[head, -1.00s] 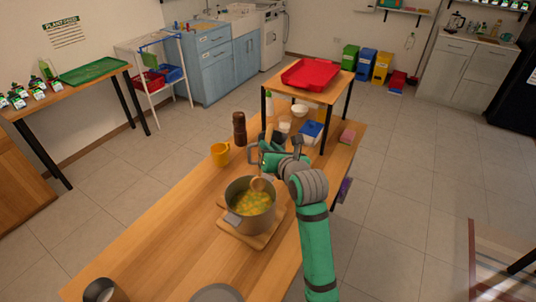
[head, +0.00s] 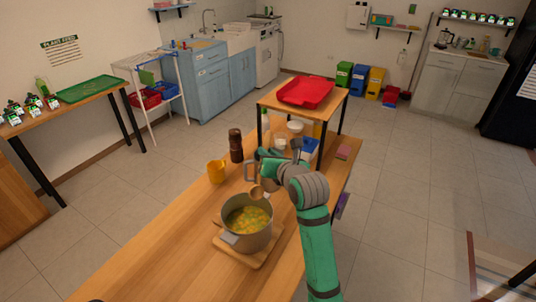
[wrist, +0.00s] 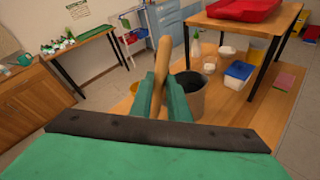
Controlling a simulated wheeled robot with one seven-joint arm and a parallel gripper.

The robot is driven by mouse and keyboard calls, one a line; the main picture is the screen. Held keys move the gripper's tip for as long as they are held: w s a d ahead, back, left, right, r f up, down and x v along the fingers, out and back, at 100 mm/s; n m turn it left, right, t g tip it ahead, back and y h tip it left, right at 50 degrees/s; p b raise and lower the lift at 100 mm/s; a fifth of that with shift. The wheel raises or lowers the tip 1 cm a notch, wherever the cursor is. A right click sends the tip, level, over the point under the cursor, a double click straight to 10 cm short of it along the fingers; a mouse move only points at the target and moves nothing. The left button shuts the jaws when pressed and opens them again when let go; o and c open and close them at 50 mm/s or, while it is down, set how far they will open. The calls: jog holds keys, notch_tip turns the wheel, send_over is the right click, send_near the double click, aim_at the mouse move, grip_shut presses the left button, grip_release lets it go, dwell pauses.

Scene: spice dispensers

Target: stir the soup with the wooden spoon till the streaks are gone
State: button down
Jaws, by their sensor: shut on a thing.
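The grey pot (head: 258,240) of soup stands on a wooden board (head: 236,258) on the long table. The soup (head: 246,219) is yellow-green with orange bits; I cannot make out clear streaks at this size. My gripper (head: 268,176) is just behind the pot, shut on the wooden spoon (head: 257,192). The spoon's bowl shows at the pot's back rim, seemingly above the soup. In the wrist view, my gripper's green fingers (wrist: 160,97) clasp the spoon's handle (wrist: 162,62), which slants upward; the spoon's lower end is hidden there.
A yellow mug (head: 216,171), a brown pepper mill (head: 236,146) and a grey pitcher (head: 249,171) stand behind the pot. A small raised table with a red tray (head: 306,92) stands further back, with bowls and a blue box under it. The table left of the pot is clear.

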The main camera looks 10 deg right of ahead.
notch_tip(320, 180, up, 5)
dwell(0.6)
dwell(0.7)
